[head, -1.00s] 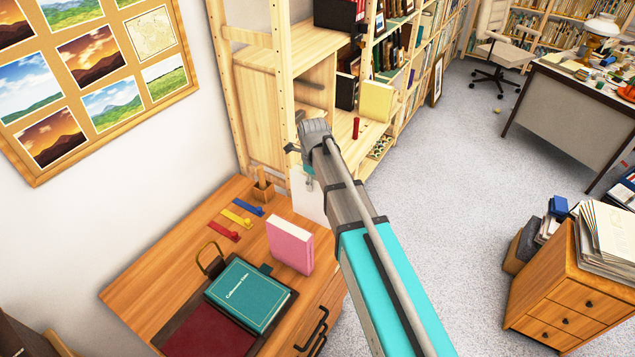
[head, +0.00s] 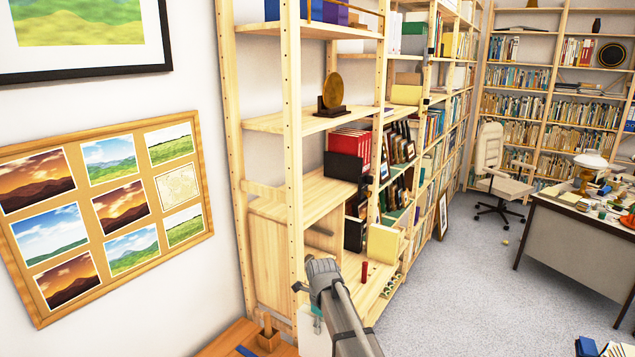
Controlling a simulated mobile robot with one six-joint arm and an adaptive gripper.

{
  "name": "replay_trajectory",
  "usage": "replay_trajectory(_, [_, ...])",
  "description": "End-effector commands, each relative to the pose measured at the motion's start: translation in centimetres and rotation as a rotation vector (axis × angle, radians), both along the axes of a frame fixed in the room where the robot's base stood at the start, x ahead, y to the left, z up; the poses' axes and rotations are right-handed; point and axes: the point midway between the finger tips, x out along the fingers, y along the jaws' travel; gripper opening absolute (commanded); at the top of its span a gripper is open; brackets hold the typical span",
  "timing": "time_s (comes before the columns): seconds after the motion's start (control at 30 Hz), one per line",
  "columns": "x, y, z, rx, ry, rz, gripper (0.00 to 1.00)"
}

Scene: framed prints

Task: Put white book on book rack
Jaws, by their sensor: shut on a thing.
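The white book (head: 313,340) hangs below my gripper (head: 317,318), in front of the wooden shelf unit. Only a pale strip of the book shows; my arm and the bottom picture edge hide the rest. The gripper is shut on it, though its fingers are mostly hidden behind the wrist. The tall wooden rack (head: 292,170) stands behind and above the gripper. One of its shelves holds red books (head: 352,143) in a black holder (head: 343,167). I cannot tell whether this holder is the book rack meant.
A bare stretch of shelf (head: 305,197) lies left of the black holder. A round gold ornament (head: 333,92) stands one shelf higher. A yellow box (head: 383,243) and a red cylinder (head: 364,272) sit lower right. The desk corner (head: 235,340) shows at bottom left.

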Motion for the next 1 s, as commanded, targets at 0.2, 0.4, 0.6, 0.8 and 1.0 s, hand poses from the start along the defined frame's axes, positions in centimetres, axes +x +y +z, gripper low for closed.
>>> replay_trajectory(0.2, [0.0, 0.0, 3.6, 0.000, 0.000, 0.000, 0.00])
replay_trajectory(0.4, [0.0, 0.0, 5.9, 0.000, 0.000, 0.000, 0.00])
replay_trajectory(0.6, [0.0, 0.0, 7.2, 0.000, 0.000, 0.000, 0.00])
replay_trajectory(0.8, [0.0, 0.0, 8.2, 0.000, 0.000, 0.000, 0.00])
replay_trajectory(1.0, [0.0, 0.0, 9.3, 0.000, 0.000, 0.000, 0.00])
